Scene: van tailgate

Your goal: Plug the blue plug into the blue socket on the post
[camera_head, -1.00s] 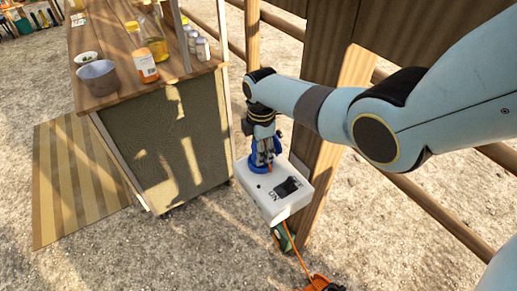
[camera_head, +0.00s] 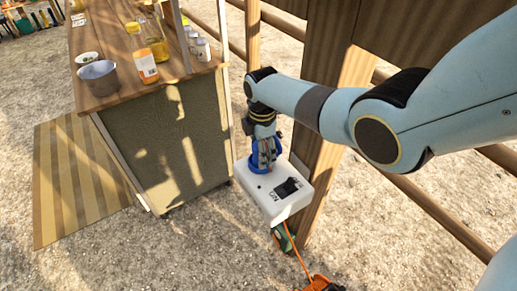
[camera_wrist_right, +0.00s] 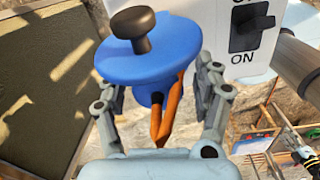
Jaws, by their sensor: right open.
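A white box (camera_head: 275,190) on the wooden post (camera_head: 335,135) carries the blue socket (camera_head: 254,166), which shows as a blue ring on its top. In the right wrist view, a wide blue disc (camera_wrist_right: 185,50) with a black knob stands beside the white box. The blue plug (camera_wrist_right: 148,92) shows as a short blue body below the disc, with orange cable at it. It appears to be against the disc; its seating is hidden. My right gripper (camera_head: 266,152) is open, with its fingers on either side of the plug. My left gripper is out of view.
A black switch (camera_wrist_right: 252,27) on the box is beside an ON label. An orange cable (camera_head: 296,250) hangs below the box to an orange object (camera_head: 320,284) on the ground. A wooden counter (camera_head: 110,90) with bottles and a bowl stands left. Rails run behind the post.

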